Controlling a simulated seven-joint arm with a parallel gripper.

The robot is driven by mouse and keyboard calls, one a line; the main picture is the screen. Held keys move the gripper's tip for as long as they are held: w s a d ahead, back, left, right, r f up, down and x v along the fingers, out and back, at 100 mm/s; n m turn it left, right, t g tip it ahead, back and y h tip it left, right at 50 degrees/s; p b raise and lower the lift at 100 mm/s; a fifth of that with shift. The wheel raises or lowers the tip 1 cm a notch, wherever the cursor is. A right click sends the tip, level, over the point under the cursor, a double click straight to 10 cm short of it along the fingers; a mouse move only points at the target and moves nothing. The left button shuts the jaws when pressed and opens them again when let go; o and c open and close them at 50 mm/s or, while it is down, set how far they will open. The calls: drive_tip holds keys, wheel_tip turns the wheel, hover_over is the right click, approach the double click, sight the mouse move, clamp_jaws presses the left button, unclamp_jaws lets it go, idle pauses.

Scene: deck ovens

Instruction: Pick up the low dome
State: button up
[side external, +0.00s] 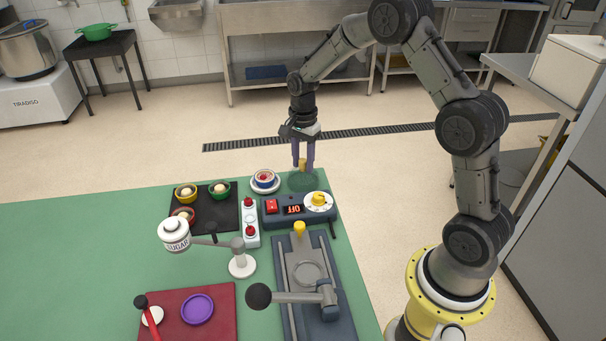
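A low dome (301,182), greenish and see-through, sits at the far right corner of the green mat (90,233). A small tan knob stands up from its top. My gripper (303,166) points straight down over the dome, with its two purple fingers on either side of the knob. I cannot tell whether the fingers touch the knob or only stand around it. The dome appears to rest on the mat.
A dark control box (285,211) with a dial stands just in front of the dome. A saucer with a bowl (264,181) is close on its left. A two-button box (250,226) and a dark tray (175,213) with small bowls lie further left.

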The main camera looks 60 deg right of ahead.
clamp_jaws()
drive_tip(key=shift+r, duration=0.1)
